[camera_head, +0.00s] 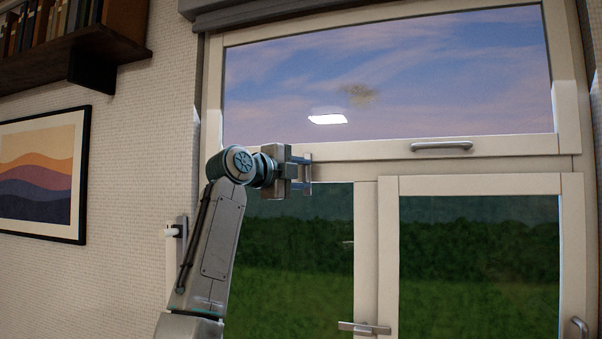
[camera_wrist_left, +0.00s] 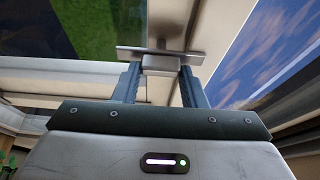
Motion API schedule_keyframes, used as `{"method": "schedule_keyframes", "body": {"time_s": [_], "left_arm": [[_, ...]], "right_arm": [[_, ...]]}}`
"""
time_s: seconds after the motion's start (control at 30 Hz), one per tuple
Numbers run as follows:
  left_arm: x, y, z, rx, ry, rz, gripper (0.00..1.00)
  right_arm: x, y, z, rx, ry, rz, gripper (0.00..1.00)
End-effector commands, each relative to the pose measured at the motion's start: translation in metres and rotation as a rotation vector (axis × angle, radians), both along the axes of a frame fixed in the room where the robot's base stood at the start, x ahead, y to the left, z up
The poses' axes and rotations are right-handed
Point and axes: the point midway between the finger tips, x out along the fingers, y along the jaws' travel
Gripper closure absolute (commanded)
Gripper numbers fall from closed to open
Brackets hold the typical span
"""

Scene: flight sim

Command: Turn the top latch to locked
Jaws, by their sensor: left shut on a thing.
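The top latch (camera_head: 308,172) is a small metal bar on the window frame, at the lower left of the upper pane. It looks upright in the head view. In the left wrist view the latch (camera_wrist_left: 130,52) shows as a flat bar across the ends of my fingers, with a block between them. My left gripper (camera_head: 300,172) is shut on the latch; its two fingers (camera_wrist_left: 160,72) lie on either side of the block. My gripper body hides part of the latch's surroundings. My right gripper is not in view.
A grey bar handle (camera_head: 441,146) sits on the upper window's bottom rail, right of the latch. A lower latch (camera_head: 364,328) is on the middle upright, and another handle (camera_head: 580,328) is at lower right. A framed picture (camera_head: 40,175) and a bookshelf (camera_head: 75,45) are on the left wall.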

Motion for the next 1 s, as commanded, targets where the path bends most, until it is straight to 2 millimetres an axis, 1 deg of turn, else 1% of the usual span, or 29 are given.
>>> {"method": "schedule_keyframes", "body": {"time_s": [0.47,0.5,0.57,0.6,0.87,1.0], "left_arm": [[0.0006,0.0,-0.0014,0.016,-0.002,0.001,0.85],[0.0006,0.0,-0.0014,0.016,-0.002,0.001,0.6],[0.0006,0.0,-0.0013,0.016,-0.003,0.001,0.48],[0.0006,0.0,-0.0012,0.016,-0.003,0.001,0.4],[0.0001,0.0002,-0.0006,0.015,-0.004,0.001,0.4],[-0.0058,0.0058,-0.0026,0.015,-0.005,0.001,0.4]], "right_arm": [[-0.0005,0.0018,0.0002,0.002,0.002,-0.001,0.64],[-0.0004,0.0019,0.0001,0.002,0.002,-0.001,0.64],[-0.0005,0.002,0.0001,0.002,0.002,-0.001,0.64],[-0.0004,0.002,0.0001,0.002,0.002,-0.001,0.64],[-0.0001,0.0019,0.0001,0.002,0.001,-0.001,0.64],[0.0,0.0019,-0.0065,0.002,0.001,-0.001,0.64]]}}
